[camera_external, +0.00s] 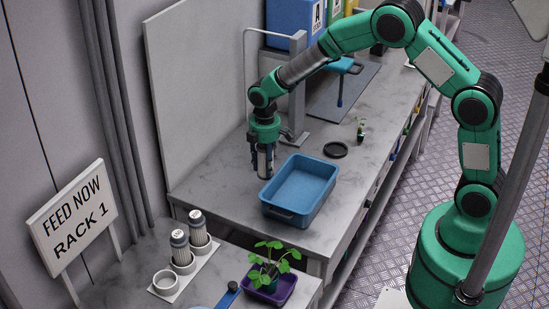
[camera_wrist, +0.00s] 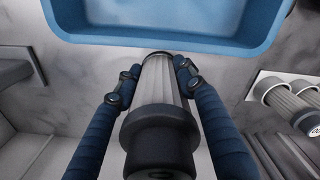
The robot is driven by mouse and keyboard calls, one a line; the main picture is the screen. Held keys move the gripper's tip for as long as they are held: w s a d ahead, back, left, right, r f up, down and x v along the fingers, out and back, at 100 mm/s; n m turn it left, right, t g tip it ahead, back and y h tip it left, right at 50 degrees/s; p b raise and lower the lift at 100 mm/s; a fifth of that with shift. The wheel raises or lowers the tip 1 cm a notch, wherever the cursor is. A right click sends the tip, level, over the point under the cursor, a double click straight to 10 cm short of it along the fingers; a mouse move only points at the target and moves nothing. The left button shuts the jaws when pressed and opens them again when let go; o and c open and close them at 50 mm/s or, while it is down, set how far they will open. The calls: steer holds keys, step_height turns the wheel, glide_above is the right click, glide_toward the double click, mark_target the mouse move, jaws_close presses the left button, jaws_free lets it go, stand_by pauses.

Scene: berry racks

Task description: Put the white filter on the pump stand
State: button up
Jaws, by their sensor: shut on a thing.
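My gripper (camera_external: 264,152) is shut on a pale pleated filter with dark ends (camera_external: 265,165). It holds the filter roughly upright over the worktop, just left of the blue tray. In the wrist view, my gripper's fingers (camera_wrist: 155,78) clasp both sides of the filter (camera_wrist: 161,85), its dark cap nearest the camera. A white stand (camera_external: 198,266) with round cups is at the lower left; two similar filters (camera_external: 181,247) stand in it, and the front cup (camera_external: 165,281) is empty. The stand (camera_wrist: 268,74) is partly visible at the wrist view's right edge. I cannot tell whether it is the pump stand.
The blue tray (camera_external: 297,188) lies close to my gripper and looks empty. A plant in a purple tray (camera_external: 284,290) stands right of the white stand. A "FEED NOW RACK 1" sign (camera_external: 75,217) is at left. A black disc (camera_external: 335,150) lies behind the blue tray.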

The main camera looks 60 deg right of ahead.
mark_target(265, 147)
steer(key=shift+f+b, duration=0.4)
steer(key=shift+f, duration=2.1)
steer(key=shift+f, duration=0.15)
steer(key=o, duration=1)
step_height(265, 147, up, 12)
steer(key=shift+r+p, duration=0.15)
steer(key=shift+p, duration=0.85)
